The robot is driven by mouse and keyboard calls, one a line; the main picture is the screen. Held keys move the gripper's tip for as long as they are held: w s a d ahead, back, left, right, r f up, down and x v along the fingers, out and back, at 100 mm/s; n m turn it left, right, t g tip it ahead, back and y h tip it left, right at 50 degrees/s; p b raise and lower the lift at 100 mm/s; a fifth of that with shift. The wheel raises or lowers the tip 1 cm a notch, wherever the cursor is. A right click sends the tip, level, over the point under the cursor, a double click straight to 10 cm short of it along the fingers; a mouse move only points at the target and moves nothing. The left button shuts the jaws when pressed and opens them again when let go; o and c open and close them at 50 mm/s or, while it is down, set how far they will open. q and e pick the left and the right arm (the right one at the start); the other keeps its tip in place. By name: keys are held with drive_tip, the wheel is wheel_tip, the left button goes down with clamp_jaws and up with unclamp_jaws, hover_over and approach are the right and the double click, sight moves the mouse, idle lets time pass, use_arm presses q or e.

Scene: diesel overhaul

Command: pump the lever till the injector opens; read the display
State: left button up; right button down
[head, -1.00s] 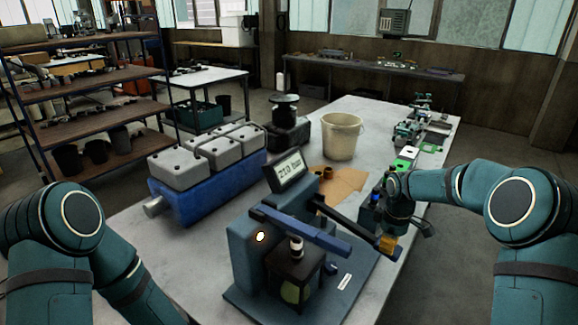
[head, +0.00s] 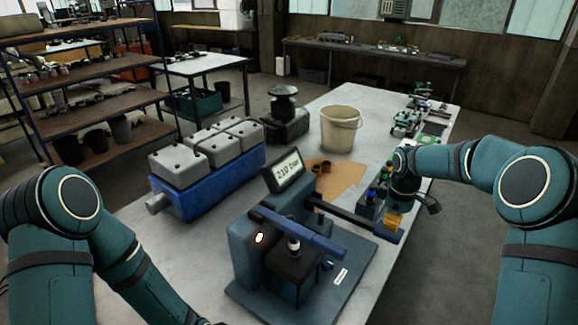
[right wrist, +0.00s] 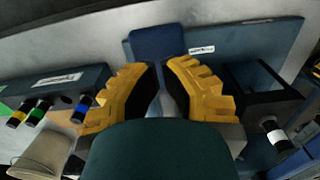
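The blue injector tester (head: 245,245) stands at the table's near side. Its tilted display (head: 287,167) reads 210 bar. A small lamp (head: 259,239) on its front glows. An injector (head: 294,246) sits upright over the dark chamber (head: 290,272); it also shows in the right wrist view (right wrist: 272,130). The dark lever (head: 345,213) reaches right to a blue end (head: 385,236), also seen in the wrist view (right wrist: 156,42). My left gripper is out of view.
A rack of colour-capped injectors (head: 369,207) stands close beside my right gripper. A blue engine block with grey heads (head: 205,180), a bucket (head: 341,128) and brown cardboard (head: 345,172) lie farther back. The table's left front (head: 180,255) is clear.

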drive_tip(key=shift+r, duration=0.1)
wheel_tip(320, 180, up, 2)
drive_tip(key=shift+r+p, duration=0.1)
drive_tip(key=shift+p, duration=0.85)
drive_tip(key=shift+r, duration=0.8)
